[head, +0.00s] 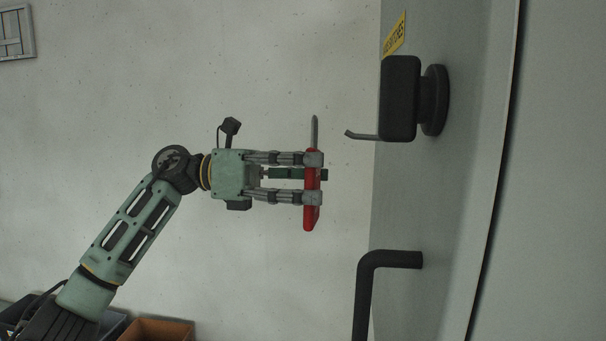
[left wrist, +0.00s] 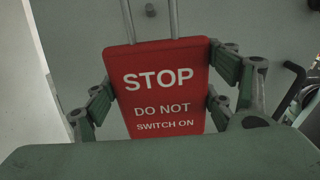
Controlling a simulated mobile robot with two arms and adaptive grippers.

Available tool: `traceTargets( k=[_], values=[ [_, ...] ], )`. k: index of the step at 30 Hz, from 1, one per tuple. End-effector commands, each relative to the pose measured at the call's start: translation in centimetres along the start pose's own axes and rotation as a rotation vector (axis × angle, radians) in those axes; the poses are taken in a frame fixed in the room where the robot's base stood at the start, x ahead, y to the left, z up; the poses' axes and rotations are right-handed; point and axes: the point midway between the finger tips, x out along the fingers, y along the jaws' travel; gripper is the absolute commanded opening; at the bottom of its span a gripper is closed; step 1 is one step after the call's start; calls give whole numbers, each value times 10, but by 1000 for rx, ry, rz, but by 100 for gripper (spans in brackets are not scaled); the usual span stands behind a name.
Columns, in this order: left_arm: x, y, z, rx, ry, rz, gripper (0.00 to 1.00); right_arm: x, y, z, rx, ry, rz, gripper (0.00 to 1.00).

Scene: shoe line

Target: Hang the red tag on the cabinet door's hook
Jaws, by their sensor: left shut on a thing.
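My left gripper (head: 312,178) is shut on the red tag (head: 309,215), which stands upright and edge-on in the head view. Its grey loop (head: 314,132) rises above the fingers. In the left wrist view the tag's face (left wrist: 160,90) reads STOP, DO NOT SWITCH ON, with fingers at both sides and the loop's two bars (left wrist: 150,20) at the top. The hook (head: 362,136) is a thin grey rod with an upturned tip, sticking out left from the cabinet door (head: 420,195). The loop is left of the hook tip, apart from it. My right gripper is not in view.
A black block on a round base (head: 400,98) sits on the door beside the hook, below a yellow label (head: 395,36). A black door handle (head: 375,275) juts out lower down. Blue (head: 114,325) and orange-brown (head: 156,329) bins stand at the bottom left.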

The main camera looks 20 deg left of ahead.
Motion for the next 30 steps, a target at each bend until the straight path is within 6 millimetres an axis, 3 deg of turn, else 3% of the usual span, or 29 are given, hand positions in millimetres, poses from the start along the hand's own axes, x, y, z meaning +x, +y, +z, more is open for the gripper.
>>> traceTargets(
  k=[30],
  values=[
    [62, 0, -4, 0, 0, -1, 50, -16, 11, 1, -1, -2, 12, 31]
  ],
)
